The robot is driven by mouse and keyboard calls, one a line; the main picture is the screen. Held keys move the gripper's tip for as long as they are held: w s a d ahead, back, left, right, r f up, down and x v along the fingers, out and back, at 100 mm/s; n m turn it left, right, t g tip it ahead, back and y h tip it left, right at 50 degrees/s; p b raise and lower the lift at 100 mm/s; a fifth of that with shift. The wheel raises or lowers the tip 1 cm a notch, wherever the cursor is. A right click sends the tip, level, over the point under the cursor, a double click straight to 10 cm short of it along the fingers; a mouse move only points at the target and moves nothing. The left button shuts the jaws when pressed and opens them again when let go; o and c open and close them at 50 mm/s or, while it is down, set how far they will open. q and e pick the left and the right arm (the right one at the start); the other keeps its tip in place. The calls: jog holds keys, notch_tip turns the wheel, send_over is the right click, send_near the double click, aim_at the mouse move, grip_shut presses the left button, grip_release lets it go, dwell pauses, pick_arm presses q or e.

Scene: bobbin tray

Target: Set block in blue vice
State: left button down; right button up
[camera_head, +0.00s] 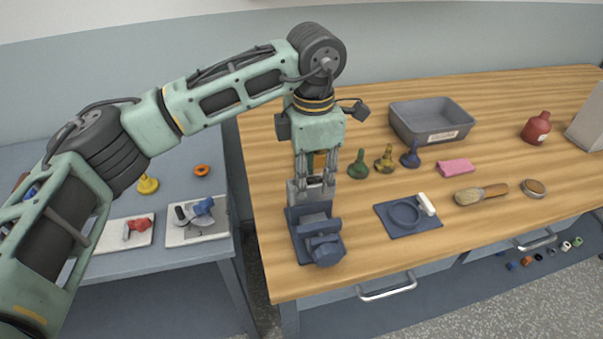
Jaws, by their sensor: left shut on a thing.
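The blue vice (325,251) stands on a dark blue base at the front left of the wooden table. My left gripper (315,184) points down just behind the vice, with its fingers close together. It is shut on a grey metallic block (299,196), which shows below the fingers at the far end of the vice. The fingers hide part of the block. I cannot tell whether the block touches the vice or is between its jaws. My right gripper is not in view.
Green, yellow and blue knobbed pieces (384,161) stand right of my gripper, near a grey bin (431,119). A lower table (215,252) stands left.

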aim_at(310, 201)
pick_arm(q)
jog(key=shift+f, duration=0.6)
jog(key=shift+f+b, duration=0.25)
jog(key=shift+b, duration=0.15)
notch_tip(310, 201, down, 3)
jog(key=shift+r+b, duration=0.15)
jog(key=shift+b, duration=0.55)
jog(key=shift+s+f+b, duration=0.1)
jog(key=shift+f+b, duration=0.5)
jog(key=shift+f, duration=0.1)
jog(key=shift+f+b, duration=0.5)
jog(key=shift+f, duration=0.1)
jog(key=shift+f+b, duration=0.35)
jog(key=shift+f, duration=0.05)
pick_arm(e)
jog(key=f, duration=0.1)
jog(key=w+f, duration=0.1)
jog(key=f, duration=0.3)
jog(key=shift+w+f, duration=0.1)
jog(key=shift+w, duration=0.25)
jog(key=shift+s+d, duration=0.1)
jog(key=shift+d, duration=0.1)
pick_arm(q)
jog(key=c, duration=1.3)
grip_release()
jog(key=shift+c, duration=0.2)
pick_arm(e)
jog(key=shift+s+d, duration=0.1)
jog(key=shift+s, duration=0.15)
